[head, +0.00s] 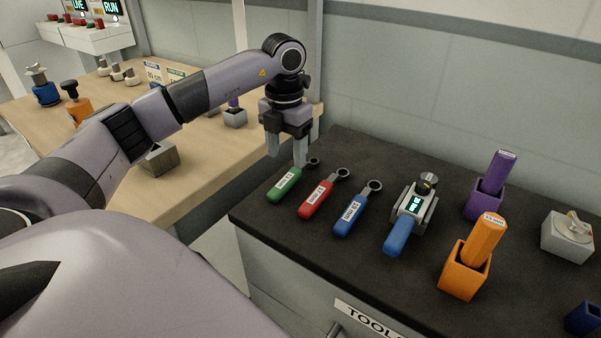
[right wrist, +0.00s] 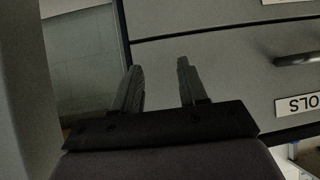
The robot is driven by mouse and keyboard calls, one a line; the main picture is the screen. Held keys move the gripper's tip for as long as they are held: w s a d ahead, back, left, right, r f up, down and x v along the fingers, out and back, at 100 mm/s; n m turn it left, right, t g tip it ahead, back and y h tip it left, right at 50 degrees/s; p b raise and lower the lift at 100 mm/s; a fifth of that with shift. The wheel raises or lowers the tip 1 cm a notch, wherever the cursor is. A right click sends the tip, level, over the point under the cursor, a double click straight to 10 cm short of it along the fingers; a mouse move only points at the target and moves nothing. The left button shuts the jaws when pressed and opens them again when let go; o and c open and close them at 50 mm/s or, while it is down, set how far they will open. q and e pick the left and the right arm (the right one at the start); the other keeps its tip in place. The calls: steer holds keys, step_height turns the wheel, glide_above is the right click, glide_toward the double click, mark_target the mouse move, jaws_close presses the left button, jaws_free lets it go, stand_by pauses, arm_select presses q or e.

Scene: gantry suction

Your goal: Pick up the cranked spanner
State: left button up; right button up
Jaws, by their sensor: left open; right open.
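Three ring-ended spanners lie side by side on the black bench top: one with a green handle (head: 284,185), one with a red handle (head: 318,198) and one with a blue handle (head: 351,215). Each handle has a white label too small to read. I cannot tell which of them is cranked. My left gripper (head: 286,156) is open, pointing down, above and just behind the green spanner, with one fingertip close to its ring end. Nothing shows between its fingers. My right gripper (right wrist: 160,78) is open and empty in the right wrist view, in front of grey drawers.
Right of the spanners are a blue-handled tool with a display (head: 409,219), a purple block in a holder (head: 489,191), an orange one (head: 472,262) and a grey box with a dial (head: 568,236).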

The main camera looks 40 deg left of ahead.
mark_target(287, 177)
arm_select(q)
step_height(287, 177, down, 7)
steer(key=shift+s+d+r, duration=0.1)
steer(key=shift+s, duration=0.05)
jaws_close()
